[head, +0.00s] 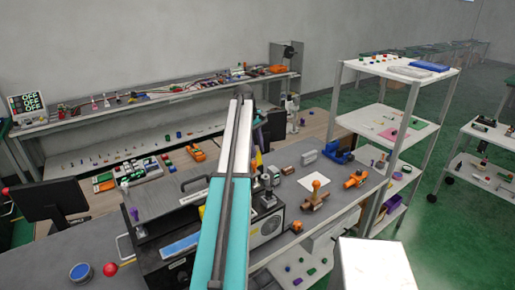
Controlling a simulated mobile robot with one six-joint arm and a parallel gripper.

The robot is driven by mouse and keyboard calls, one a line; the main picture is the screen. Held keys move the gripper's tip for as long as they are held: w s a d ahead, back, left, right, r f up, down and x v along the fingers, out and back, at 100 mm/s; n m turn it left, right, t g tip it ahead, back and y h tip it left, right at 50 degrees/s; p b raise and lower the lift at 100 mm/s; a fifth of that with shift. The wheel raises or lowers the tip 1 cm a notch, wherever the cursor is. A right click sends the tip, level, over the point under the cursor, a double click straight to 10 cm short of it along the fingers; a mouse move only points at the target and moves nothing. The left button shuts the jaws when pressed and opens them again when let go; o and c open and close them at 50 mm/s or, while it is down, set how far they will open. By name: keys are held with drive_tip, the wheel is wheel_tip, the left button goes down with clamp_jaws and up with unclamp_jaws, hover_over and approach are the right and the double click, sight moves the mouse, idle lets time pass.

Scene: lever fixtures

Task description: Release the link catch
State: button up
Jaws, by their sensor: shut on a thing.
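My arm rises through the middle of the head view, and its upper end stands over the bench. My gripper cannot be made out; the arm covers the area behind it, so its contact with anything is hidden. I cannot tell which fixture is the link catch. A small orange fixture with a round knob (315,195) stands on the bench right of my arm. Another orange fixture (355,178) lies farther right. A grey metal fixture (272,177) stands close to the right side of my arm, partly covered.
A white shelf rack (372,122) stands at the right. A long shelf (160,99) runs along the back wall. A monitor (58,203) and red knob (110,269) are at the left.

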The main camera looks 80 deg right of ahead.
drive_tip(key=shift+w+d+f+g+y, duration=0.15)
drive_tip(key=shift+w+d+g+y, duration=0.35)
drive_tip(key=shift+w+d, duration=0.1)
drive_tip(key=shift+w+d+f+y, duration=0.1)
drive_tip(key=shift+w+y, duration=0.05)
drive_tip(key=shift+y, duration=0.15)
